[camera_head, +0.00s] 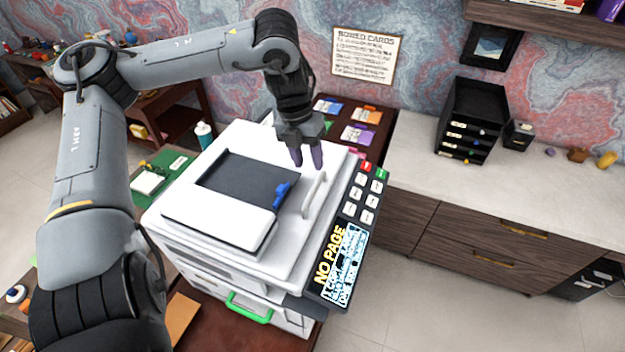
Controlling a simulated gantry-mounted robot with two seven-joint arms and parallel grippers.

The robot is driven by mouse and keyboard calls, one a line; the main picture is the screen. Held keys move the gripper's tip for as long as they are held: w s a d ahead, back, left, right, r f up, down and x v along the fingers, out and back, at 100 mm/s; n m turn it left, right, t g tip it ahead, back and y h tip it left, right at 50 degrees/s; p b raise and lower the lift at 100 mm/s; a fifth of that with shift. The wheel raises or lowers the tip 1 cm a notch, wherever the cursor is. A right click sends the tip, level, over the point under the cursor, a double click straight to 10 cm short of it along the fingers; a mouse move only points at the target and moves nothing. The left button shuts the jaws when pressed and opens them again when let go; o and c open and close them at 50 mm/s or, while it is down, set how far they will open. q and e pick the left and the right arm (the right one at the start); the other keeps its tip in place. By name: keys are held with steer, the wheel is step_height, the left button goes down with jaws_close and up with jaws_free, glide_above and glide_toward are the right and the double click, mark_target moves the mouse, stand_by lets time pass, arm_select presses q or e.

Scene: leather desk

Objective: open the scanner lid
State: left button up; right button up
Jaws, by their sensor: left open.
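The white scanner (290,250) stands on a brown desk in the middle of the view. Its lid (222,215) looks down flat and carries a dark recessed tray with a blue tab (281,194). A white bar handle (314,194) stands on the lid's right side. My left gripper (308,160) is open, with its fingertips pointing down near the far end of the handle; I cannot tell whether they touch it. The control panel (362,198) on the right has buttons and a screen (338,265) reading "NO PAGE". My right gripper is not in view.
A white counter (420,150) with a black drawer organiser (468,122) stands at the right. Cards lie on a dark surface (378,135) behind the scanner. A green mat (172,190) and a bottle (204,135) are at its left. A green handle (250,308) sticks out at the front.

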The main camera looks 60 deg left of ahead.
mark_target(314, 186)
arm_select(q)
steer(key=f, duration=0.5)
steer(key=w+d+f+p, duration=0.1)
steer(key=f, duration=0.1)
steer(key=shift+f, duration=0.25)
jaws_close()
